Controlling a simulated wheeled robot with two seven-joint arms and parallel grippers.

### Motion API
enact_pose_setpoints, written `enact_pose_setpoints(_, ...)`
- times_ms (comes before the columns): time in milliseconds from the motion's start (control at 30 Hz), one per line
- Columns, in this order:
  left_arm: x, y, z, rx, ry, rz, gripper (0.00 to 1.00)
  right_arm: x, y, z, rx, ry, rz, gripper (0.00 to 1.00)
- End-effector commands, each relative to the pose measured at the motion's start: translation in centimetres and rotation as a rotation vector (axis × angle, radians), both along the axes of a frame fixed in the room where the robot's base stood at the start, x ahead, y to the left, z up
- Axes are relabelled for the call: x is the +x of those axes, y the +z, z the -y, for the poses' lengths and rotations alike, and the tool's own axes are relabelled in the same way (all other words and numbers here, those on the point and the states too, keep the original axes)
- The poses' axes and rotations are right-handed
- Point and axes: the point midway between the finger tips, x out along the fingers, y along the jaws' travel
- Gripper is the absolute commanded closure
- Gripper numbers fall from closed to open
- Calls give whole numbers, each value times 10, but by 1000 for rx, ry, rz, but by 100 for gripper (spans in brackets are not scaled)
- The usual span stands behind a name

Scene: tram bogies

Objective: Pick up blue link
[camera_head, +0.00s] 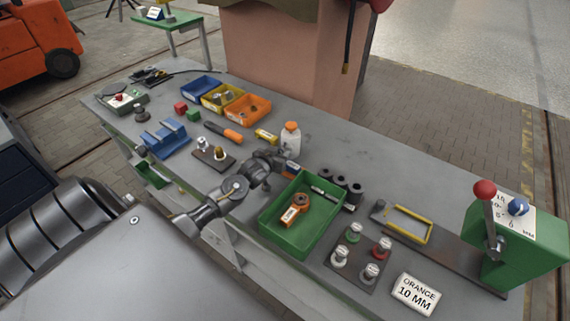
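My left gripper (285,166) reaches over the bench from the left. Its tip is just beyond the far left corner of the green tray (272,242), near a white bottle with an orange cap (291,139). A small orange and dark patch shows at the fingers; I cannot tell whether they hold anything. I cannot clearly make out a blue link. A blue slotted fixture (166,139) stands on the left of the bench, away from the gripper. An orange link (295,210) with a pale label lies in the green tray. My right gripper is out of view.
Blue, yellow and orange bins (247,108) stand at the back left. Dark cylinders (339,181) stand behind the tray. A plate with several weights (352,234) and a sign reading "ORANGE 10 MM" (416,294) lie right of it. A green lever device (540,245) stands far right.

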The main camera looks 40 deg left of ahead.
Motion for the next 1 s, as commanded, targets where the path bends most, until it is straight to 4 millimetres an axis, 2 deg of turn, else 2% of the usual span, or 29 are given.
enact_pose_setpoints(33, 0, 0, 0, 0, 0, 0, 73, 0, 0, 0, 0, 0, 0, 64)
enact_pose_setpoints(233, 0, 0, 0, 1, 0, 0, 99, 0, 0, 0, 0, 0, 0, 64)
enact_pose_setpoints(667, 1, 7, -1, 0, 0, 5, 100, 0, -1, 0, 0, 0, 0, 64)
enact_pose_setpoints(900, 1, 35, 0, 2, -1, 9, 100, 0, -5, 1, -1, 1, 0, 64)
enact_pose_setpoints(1000, -9, 46, 9, -1, -2, 7, 100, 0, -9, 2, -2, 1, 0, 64)
